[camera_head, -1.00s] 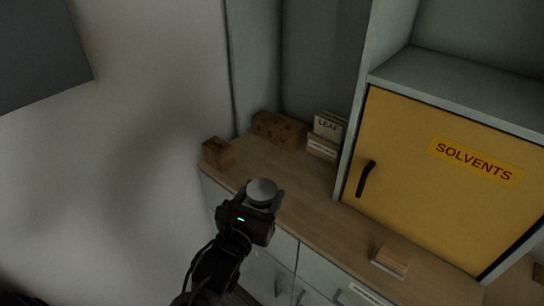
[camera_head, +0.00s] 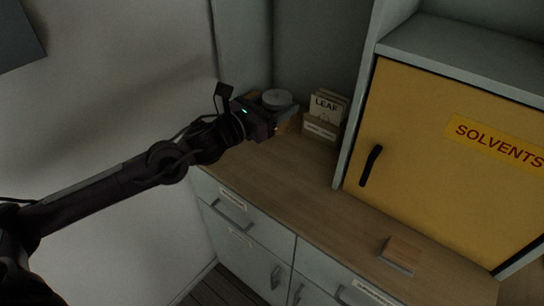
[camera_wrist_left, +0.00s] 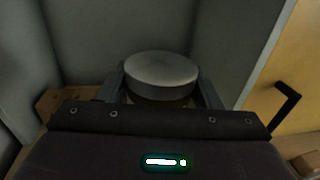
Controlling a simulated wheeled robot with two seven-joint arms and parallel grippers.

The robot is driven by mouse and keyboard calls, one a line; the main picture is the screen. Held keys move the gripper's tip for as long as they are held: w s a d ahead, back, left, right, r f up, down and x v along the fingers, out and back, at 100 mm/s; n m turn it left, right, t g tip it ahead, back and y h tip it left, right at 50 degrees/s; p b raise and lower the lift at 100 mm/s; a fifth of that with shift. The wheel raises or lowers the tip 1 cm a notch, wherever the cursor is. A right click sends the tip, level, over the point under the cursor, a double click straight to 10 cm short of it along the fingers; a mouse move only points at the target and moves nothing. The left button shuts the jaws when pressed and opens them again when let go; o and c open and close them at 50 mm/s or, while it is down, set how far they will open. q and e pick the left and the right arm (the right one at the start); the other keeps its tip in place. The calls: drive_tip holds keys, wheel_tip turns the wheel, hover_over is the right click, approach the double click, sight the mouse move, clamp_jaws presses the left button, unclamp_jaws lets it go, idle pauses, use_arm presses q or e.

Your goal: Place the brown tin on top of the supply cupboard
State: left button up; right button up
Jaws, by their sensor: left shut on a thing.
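The tin (camera_head: 276,98), with a pale grey round lid, is held upright between the fingers of my left gripper (camera_head: 280,106). In the left wrist view the tin (camera_wrist_left: 162,76) sits between both fingers, with a thin strip of brownish side showing under the lid; the rest is hidden. The gripper is shut on it, over the back left part of the wooden worktop (camera_head: 290,188); I cannot tell how high. Below the worktop is a grey cupboard (camera_head: 262,232) with labelled drawers and doors. I cannot tell which unit is the supply cupboard. My right gripper is out of view.
A holder of cards marked LEAF (camera_head: 324,114) stands just right of the gripper. A yellow SOLVENTS door (camera_head: 440,170) with a black handle closes a raised unit at right. A small wood-topped block (camera_head: 401,252) lies near the front edge. The middle worktop is clear.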

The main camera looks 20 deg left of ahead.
use_arm(q)
wheel_tip(320, 180, down, 16)
drive_tip(key=shift+f+p, duration=0.1)
drive_tip(key=shift+p, duration=1.1)
drive_tip(key=shift+f, duration=0.2)
drive_tip(key=o, duration=1.1)
